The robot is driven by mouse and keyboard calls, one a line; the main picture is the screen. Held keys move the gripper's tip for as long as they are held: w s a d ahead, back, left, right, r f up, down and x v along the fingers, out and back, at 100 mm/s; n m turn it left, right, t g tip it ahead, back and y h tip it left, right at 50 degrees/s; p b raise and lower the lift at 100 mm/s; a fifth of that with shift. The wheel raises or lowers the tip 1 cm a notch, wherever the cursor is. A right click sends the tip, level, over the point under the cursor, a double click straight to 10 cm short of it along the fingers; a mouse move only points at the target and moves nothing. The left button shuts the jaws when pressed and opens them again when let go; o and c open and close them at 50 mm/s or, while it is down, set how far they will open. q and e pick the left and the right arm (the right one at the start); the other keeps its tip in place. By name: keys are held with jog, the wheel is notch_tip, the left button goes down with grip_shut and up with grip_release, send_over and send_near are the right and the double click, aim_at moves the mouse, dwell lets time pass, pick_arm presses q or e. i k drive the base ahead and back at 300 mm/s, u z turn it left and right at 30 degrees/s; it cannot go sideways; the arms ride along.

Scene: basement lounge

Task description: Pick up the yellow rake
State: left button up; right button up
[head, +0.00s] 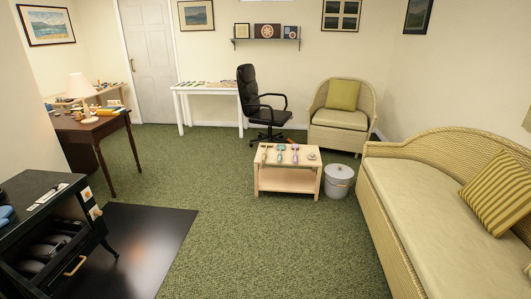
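I cannot make out a yellow rake for certain. Several small long-handled tools (281,152) lie on the low wooden table (288,180) in the middle distance; teal and purplish ones show, and a tan one (264,152) lies at the left. They are too small to identify. Small colored items also lie on the dark desk (70,127) at the left and on the white table (209,88) at the back. Neither of my grippers is in view.
A black cabinet with an open drawer (50,245) stands at the near left, by a dark mat (140,250). A wicker sofa (440,215) lines the right. A grey bucket (338,183) stands beside the low table. Green carpet (235,220) is clear in the middle.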

aim_at(264, 155)
jog(key=u, duration=0.75)
jog(key=i, duration=5.75)
jog(key=z, duration=1.5)
